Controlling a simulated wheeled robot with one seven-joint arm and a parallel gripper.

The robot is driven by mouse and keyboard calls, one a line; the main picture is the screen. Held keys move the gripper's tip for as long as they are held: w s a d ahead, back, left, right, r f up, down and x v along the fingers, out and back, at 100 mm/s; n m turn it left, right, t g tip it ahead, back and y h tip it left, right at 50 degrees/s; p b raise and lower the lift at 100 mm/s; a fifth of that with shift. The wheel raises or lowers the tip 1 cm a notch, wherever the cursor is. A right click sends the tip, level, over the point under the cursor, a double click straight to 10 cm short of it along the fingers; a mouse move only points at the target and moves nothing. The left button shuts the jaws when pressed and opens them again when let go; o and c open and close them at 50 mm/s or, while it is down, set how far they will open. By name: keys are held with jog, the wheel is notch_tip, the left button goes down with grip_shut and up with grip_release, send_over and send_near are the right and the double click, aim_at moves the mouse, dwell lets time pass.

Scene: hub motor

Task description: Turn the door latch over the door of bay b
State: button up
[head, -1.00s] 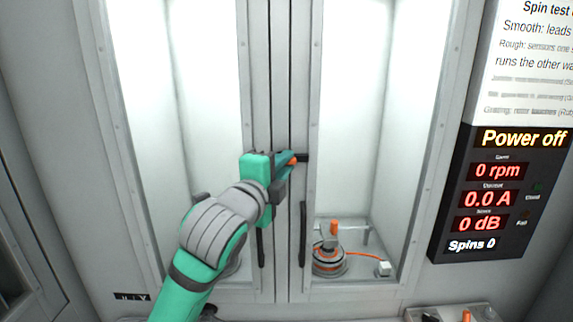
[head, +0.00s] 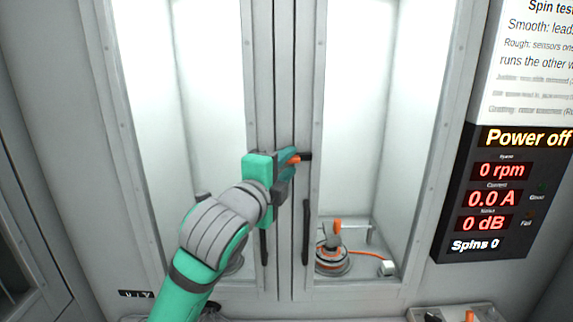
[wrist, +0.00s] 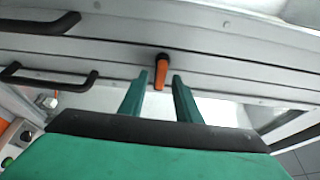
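The door latch (head: 294,159) has an orange handle and a black pivot. It lies level across the seam between the two tall cabinet doors, its orange end pointing left. My gripper (head: 287,160) is at the latch, partly covering it in the head view. In the wrist view, the open fingers (wrist: 160,84) stand on either side of the orange latch handle (wrist: 162,75), with visible gaps. Contact cannot be made out. I cannot read which bay is marked b.
Two black door handles (head: 306,232) (head: 264,234) hang below the latch. A motor (head: 332,258) with an orange-and-grey lever (head: 345,226) and orange lead sits in the right bay. The display panel (head: 497,195) at right reads power off, 0 rpm.

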jog(key=v, duration=1)
jog(key=shift+s+a, duration=0.15)
jog(key=shift+s, duration=0.05)
